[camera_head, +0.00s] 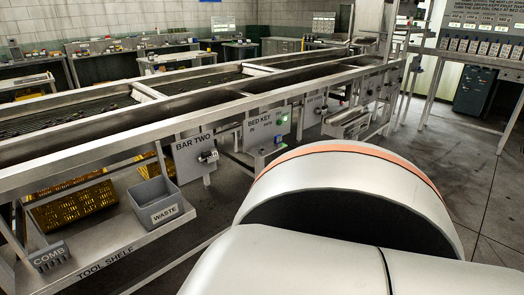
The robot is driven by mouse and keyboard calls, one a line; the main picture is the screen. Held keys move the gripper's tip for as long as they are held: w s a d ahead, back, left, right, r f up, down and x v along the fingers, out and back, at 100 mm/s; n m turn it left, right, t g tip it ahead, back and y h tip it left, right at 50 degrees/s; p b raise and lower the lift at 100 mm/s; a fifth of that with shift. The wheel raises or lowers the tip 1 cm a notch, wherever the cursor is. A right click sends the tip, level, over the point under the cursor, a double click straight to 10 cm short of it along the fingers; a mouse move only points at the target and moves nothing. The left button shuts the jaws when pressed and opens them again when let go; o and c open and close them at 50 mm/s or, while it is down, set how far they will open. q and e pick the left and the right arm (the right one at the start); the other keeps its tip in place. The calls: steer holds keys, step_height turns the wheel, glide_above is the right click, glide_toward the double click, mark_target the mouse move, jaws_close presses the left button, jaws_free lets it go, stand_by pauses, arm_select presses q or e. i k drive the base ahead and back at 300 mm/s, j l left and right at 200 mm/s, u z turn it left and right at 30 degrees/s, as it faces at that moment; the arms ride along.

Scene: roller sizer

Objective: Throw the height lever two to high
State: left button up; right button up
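The roller sizer (110,146) is a long metal frame running from the left foreground to the back right. No label reading height lever two is legible, and I cannot tell which part is that lever. A panel marked BAR TWO (190,147) hangs under the frame, with a small dark control (208,156) at its right side. Several small fittings (372,95) show at the machine's far right end, too small to make out. A large white and orange part of my own arm covers the lower right and hides what is behind it. Neither gripper is in view.
A grey WASTE bin (165,214) and a COMB holder (50,257) sit on the tool shelf (118,238). A BED KEY panel (262,117) has a green light. Yellow crates (75,208) lie under the frame. A bench (470,62) stands right; floor (465,170) before it is clear.

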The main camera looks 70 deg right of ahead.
mark_target(207, 155)
steer(key=z, duration=1.9)
